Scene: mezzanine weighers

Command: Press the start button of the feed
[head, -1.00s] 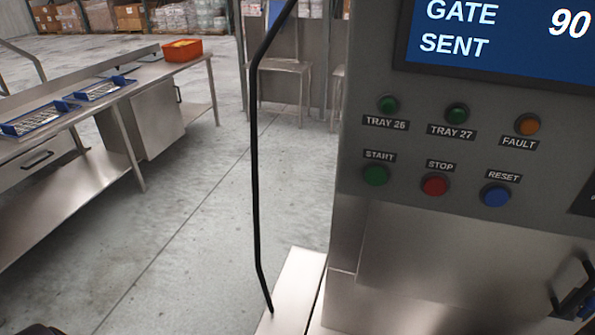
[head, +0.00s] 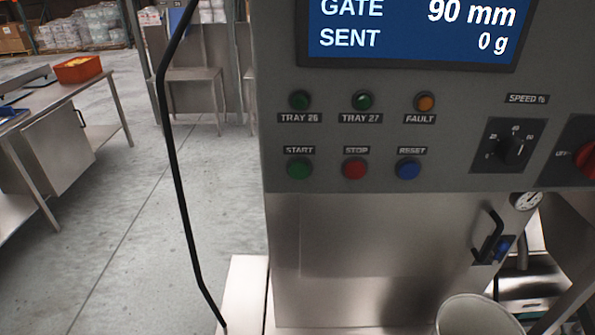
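The green START button (head: 300,169) sits on the grey control panel (head: 450,160), at the left of the lower button row under its START label. The red STOP button (head: 355,169) and the blue RESET button (head: 408,170) are to its right. Above are green TRAY 26 (head: 300,101) and TRAY 27 (head: 363,101) lamps and an orange FAULT lamp (head: 425,102). The screen (head: 410,30) reads GATE 90 mm and SENT 0 g. Neither of my grippers is in view.
A SPEED dial (head: 514,150) and a red rotary switch (head: 584,163) are at the right. A black bent rod (head: 172,150) stands left of the panel. A white bucket (head: 475,318) is low in front. A steel bench with an orange bin (head: 77,69) stands far left; floor between is clear.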

